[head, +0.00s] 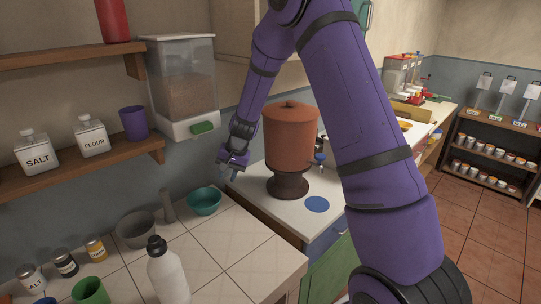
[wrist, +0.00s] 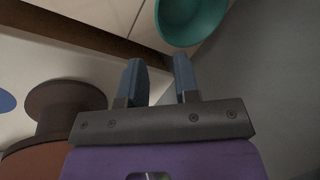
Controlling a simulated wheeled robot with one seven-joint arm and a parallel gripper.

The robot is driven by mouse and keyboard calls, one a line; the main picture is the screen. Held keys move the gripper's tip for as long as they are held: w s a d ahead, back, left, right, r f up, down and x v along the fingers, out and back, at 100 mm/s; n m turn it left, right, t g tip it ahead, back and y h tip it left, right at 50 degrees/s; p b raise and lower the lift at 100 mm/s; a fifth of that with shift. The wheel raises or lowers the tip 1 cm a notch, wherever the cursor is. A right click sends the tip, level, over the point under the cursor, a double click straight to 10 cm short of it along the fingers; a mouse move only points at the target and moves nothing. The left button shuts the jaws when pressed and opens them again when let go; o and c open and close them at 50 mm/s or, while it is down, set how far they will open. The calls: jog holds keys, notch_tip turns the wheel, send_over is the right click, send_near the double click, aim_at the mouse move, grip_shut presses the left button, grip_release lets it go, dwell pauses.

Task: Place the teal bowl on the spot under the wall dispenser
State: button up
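The teal bowl (head: 204,203) stands upright on the tiled counter near the wall. The wall dispenser (head: 182,82), a clear bin of brown grains with a green lever, hangs on the wall above and behind that part of the counter. No marked spot shows clearly below it. My gripper (head: 231,175) is above and to the right of the bowl, near the white counter's edge. In the wrist view, my gripper (wrist: 159,66) has its two fingers apart with nothing between them. The bowl (wrist: 184,30) is beyond the fingertips, partly cut off by the top edge.
A terracotta urn (head: 290,135) on a dark stand is close right of my gripper, with a blue disc (head: 317,204) before it. A grey mortar (head: 136,229), a white bottle (head: 168,275) and several jars are left of the bowl. Tiles in front of the bowl are clear.

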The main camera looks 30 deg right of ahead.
jog(key=s+a+r+n+t+h, duration=0.1)
jog(key=s+r+n, duration=0.1)
jog(key=s+r, duration=0.75)
jog(key=s+r+n, duration=0.2)
jog(key=s+r, duration=0.5)
jog(key=r, duration=0.6)
jog(key=s+d+r+n+t+h, duration=0.1)
jog(key=s+r, duration=0.2)
jog(key=s, duration=0.8)
jog(key=s+d+r+n+t+h, duration=0.1)
jog(key=s+r, duration=0.1)
jog(key=s, duration=0.9)
jog(key=shift+r+n, duration=0.4)
